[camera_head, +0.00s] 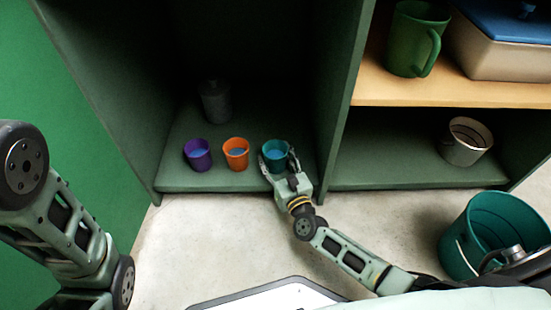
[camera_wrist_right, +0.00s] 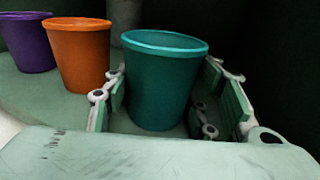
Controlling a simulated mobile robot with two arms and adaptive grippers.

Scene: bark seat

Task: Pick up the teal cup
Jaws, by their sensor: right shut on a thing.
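The teal cup (camera_head: 275,155) stands upright on the lower green shelf, the rightmost of three cups in a row. My right gripper (camera_head: 279,163) reaches in from the front with its fingers on either side of the cup. In the right wrist view the teal cup (camera_wrist_right: 163,85) sits between the two fingers of the gripper (camera_wrist_right: 170,100), which is shut on it. The cup's base looks to be at the shelf surface; I cannot tell whether it is lifted. My left gripper is not in view; only my left arm shows at the left.
An orange cup (camera_head: 236,154) and a purple cup (camera_head: 197,155) stand just left of it. A grey canister (camera_head: 215,102) is behind. A cabinet divider (camera_head: 340,90) rises close on the right.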

